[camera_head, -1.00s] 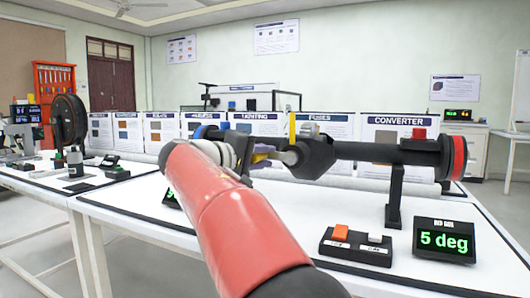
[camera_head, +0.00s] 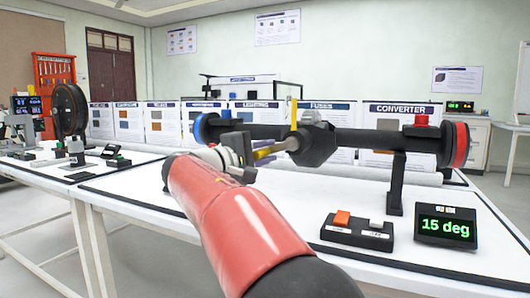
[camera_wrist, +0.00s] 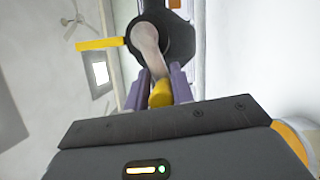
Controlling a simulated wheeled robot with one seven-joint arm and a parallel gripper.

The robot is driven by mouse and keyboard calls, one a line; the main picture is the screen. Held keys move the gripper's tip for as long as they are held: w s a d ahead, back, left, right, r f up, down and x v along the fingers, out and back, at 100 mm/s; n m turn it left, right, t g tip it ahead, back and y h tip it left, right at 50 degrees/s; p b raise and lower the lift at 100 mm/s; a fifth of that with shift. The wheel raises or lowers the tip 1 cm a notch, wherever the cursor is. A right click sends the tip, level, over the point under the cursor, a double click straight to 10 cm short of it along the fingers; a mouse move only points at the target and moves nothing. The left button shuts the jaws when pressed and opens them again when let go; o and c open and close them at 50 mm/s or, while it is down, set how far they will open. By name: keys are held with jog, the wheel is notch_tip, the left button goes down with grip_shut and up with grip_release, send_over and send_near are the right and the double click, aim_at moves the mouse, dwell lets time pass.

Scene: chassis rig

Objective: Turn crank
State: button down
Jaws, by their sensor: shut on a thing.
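The crank belongs to a dark horizontal shaft rig (camera_head: 365,139) with a blue left end and a red right end. A dark hub (camera_head: 312,143) sits mid-shaft with a yellow pointer (camera_head: 294,112) standing up from it. A pale crank arm (camera_wrist: 147,45) runs from the hub to a yellow crank handle (camera_wrist: 160,95). My gripper (camera_wrist: 160,88) is shut on the handle, with a purple finger on each side of it. The display (camera_head: 445,227) reads 15 deg.
A black post (camera_head: 396,183) holds up the shaft's right side. Labelled panels (camera_head: 400,115) line the back. A black wheel (camera_head: 69,108) stands at left.

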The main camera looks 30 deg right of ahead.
jog(key=shift+f, duration=0.4)
jog(key=c, duration=1.5)
grip_release()
jog(key=shift+w, duration=0.1)
jog(key=shift+o, duration=1)
jog(key=shift+r, duration=0.15)
jog(key=v, duration=0.7)
jog(key=shift+a, duration=0.35)
